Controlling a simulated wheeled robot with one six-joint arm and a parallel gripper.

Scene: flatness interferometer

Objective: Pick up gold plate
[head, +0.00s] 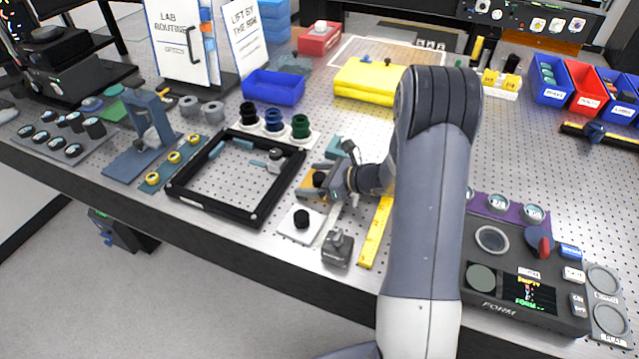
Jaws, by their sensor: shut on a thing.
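The gold plate (309,187) is a flat orange-gold piece with a black knob, near the middle of the bench, just right of the black frame. My gripper (325,180) reaches in from the right at the plate's knob and is shut on it. The jaws and wrist cover the plate's right part. I cannot tell whether the plate touches the bench or is slightly raised.
A white plate with a black knob (302,221) and a grey block (338,248) lie in front. A teal piece (334,147) is behind. The black frame (257,216) stands left, a yellow ruler (375,234) right, and the FORM console (503,290) farther right.

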